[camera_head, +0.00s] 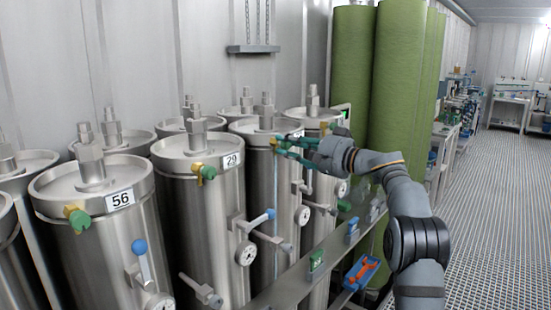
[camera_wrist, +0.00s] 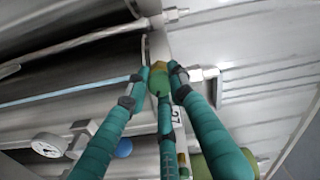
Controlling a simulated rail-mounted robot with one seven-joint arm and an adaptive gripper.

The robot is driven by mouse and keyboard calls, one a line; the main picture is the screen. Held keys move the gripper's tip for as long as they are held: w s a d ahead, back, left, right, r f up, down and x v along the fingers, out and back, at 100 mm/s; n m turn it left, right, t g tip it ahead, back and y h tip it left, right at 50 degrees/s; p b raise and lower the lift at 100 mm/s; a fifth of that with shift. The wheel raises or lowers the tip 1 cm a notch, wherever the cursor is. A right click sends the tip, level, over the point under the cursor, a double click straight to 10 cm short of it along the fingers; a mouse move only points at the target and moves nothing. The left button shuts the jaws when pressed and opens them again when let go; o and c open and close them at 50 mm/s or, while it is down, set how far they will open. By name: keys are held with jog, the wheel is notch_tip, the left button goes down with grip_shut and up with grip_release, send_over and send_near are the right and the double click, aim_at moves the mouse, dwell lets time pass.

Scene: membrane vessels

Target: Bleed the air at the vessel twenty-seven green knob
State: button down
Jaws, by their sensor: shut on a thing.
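The green knob (camera_wrist: 160,84) with its brass fitting (camera_wrist: 158,67) is in the middle of the wrist view, on the vessel beside a small plate (camera_wrist: 176,116) that seems to read 27. My gripper (camera_wrist: 159,77) has teal fingers closed around the knob from both sides, with another finger below it. In the head view, my gripper (camera_head: 281,143) reaches in from the right to the upper front rim of the steel vessel (camera_head: 259,190) right of vessel 29. My fingers hide most of the knob and the number there.
Vessel 29 (camera_head: 213,225) and vessel 56 (camera_head: 95,250) stand to the left, each with its own green knob. Levers, gauges (camera_head: 245,252) and a rail (camera_head: 300,265) jut out below. Tall green cylinders (camera_head: 400,80) stand behind my arm. The grated floor (camera_head: 500,220) at right is clear.

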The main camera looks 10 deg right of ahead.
jog(key=m+p, duration=0.1)
jog(key=m, duration=0.2)
jog(key=shift+r+m, duration=0.1)
jog(key=shift+m, duration=0.2)
jog(key=m+p, duration=0.1)
jog(key=m, duration=0.2)
jog(key=shift+m+p, duration=0.3)
jog(key=shift+p, duration=0.1)
jog(key=m+p, duration=0.2)
jog(key=m, duration=0.1)
jog(key=shift+r+m, duration=0.15)
jog(key=shift+m, duration=0.15)
jog(key=shift+m+p, duration=0.3)
jog(key=shift+m, duration=0.3)
jog(key=shift+f+m, duration=0.25)
jog(key=shift+m, duration=0.15)
jog(key=c, duration=1.5)
grip_release()
jog(key=shift+c, duration=0.2)
jog(key=shift+o, duration=0.5)
